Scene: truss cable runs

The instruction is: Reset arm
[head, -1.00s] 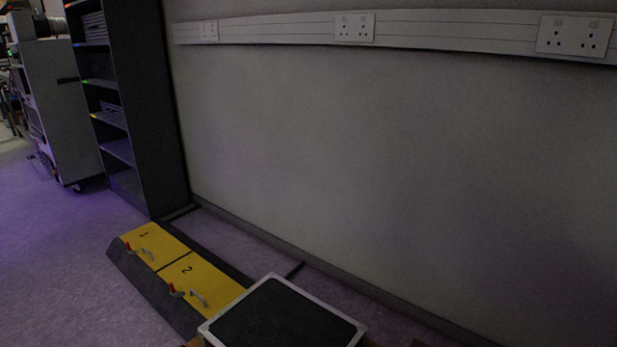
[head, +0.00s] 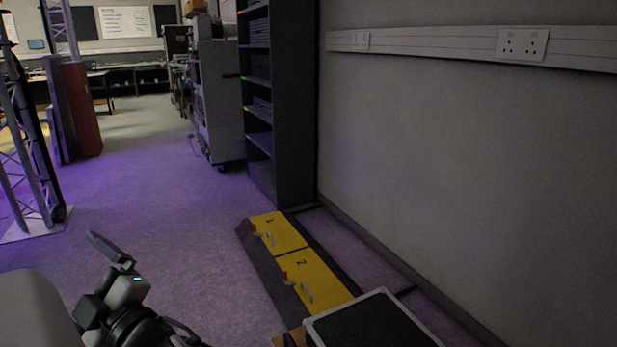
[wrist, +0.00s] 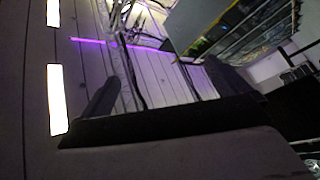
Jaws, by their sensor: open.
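My gripper (head: 112,252) shows at the lower left of the head view, at the end of my dark and grey arm. A dark finger points up and to the left, and a small green light glows below it. The gripper is open, and I see nothing held in it. It is over the carpet, apart from the yellow boxes and the truss. In the wrist view, a dark finger (wrist: 100,104) stands out over a tilted view of the room, with bright ceiling lights at the left edge.
A metal truss (head: 32,165) stands at the left. Yellow-topped ramp sections (head: 305,275) marked 1 and 2 lie near the wall. A dark-topped box (head: 370,325) is at the bottom right. A dark shelf unit (head: 283,100) stands behind. Purple-lit carpet between is clear.

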